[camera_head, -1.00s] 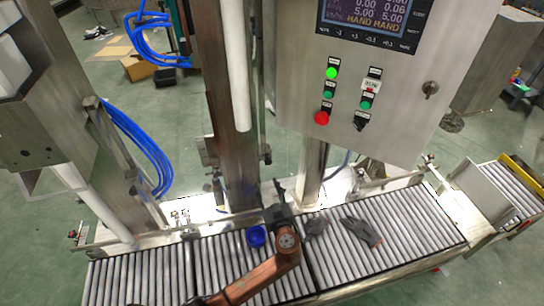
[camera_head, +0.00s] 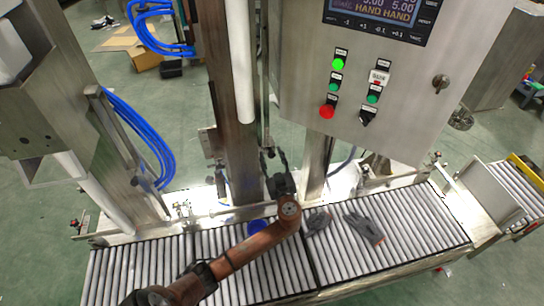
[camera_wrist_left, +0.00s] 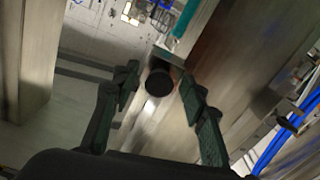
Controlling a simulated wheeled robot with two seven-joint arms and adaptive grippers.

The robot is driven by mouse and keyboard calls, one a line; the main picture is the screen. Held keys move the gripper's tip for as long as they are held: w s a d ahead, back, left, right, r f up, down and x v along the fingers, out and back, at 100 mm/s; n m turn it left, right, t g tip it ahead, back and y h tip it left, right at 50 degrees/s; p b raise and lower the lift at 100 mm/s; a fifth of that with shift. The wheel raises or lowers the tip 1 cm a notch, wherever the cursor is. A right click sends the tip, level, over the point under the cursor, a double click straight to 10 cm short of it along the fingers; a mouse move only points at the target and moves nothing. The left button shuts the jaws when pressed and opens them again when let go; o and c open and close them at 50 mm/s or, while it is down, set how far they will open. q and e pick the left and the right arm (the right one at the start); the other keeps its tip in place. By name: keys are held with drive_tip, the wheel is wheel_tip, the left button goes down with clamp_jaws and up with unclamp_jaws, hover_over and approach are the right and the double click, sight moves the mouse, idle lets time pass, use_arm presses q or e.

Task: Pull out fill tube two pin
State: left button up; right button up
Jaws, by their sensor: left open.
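A round black knob, which looks like the pin (camera_wrist_left: 159,82), sits on a bare metal bracket in the left wrist view. My left gripper (camera_wrist_left: 160,90) is open, with one finger on each side of the knob, and a gap shows on both sides. I cannot tell how deep the knob sits between the fingers. In the head view my left gripper (camera_head: 273,157) is in front of the steel column (camera_head: 231,110), above the conveyor. The pin cannot be made out there. My right gripper is not in view.
A roller conveyor (camera_head: 400,230) runs below, with a blue cap (camera_head: 257,226) partly behind my arm and dark gloves (camera_head: 364,229) on the rollers. A control panel (camera_head: 365,90) hangs to the right. Blue hoses (camera_head: 140,135) hang at the left.

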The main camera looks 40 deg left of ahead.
use_arm(q)
clamp_jaws()
idle(0.3)
idle(0.3)
